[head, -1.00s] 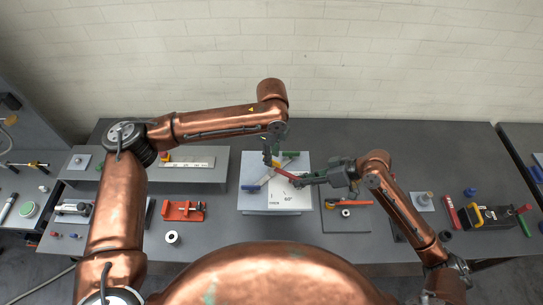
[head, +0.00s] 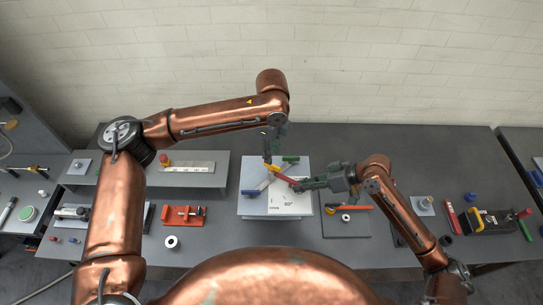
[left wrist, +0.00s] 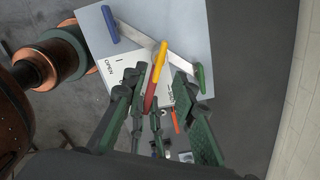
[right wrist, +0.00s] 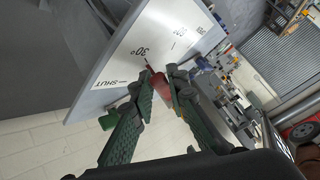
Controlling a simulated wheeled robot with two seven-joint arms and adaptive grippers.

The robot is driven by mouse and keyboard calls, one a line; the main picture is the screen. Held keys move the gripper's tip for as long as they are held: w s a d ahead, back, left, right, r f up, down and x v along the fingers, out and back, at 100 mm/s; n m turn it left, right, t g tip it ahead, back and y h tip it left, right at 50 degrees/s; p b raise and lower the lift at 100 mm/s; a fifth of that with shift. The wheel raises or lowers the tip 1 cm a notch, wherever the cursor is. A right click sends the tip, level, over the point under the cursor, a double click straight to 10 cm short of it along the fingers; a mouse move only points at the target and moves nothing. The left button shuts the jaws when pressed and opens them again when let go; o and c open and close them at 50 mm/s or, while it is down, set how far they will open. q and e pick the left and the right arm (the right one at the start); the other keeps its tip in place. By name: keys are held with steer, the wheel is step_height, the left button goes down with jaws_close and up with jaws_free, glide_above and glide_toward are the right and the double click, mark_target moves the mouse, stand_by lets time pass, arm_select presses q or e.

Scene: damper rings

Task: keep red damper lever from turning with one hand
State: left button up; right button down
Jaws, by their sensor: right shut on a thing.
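The red damper lever (head: 284,179) lies over a white dial plate (head: 250,207) marked with angles. My right gripper (right wrist: 158,82) is shut on the red lever's handle (right wrist: 159,88), in the right wrist view. My left gripper (head: 268,153) is above the plate's far part, by a yellow handle (head: 271,167). In the left wrist view its fingers (left wrist: 158,82) stand wide apart, with the yellow handle (left wrist: 159,60) and the red lever (left wrist: 150,95) showing between them. I see no contact there. The lever's pivot is partly hidden.
Blue (head: 250,192) and green (head: 291,159) handles sit at the ends of pale arms over the plate. A red fixture (head: 184,215) and a white ring (head: 171,242) lie to the left. A dark mat (head: 345,228) with an orange-handled tool lies to the right.

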arm_select(q)
steer(key=shift+r, duration=1.2)
arm_select(e)
steer(key=c, duration=1.5)
jaws_free()
steer(key=shift+p+v, duration=0.85)
steer(key=shift+v, duration=0.2)
arm_select(q)
step_height(320, 180, up, 6)
steer(key=p, duration=0.3)
steer(key=shift+f+p, duration=0.2)
steer(key=shift+p, duration=0.2)
arm_select(e)
steer(key=v, duration=0.6)
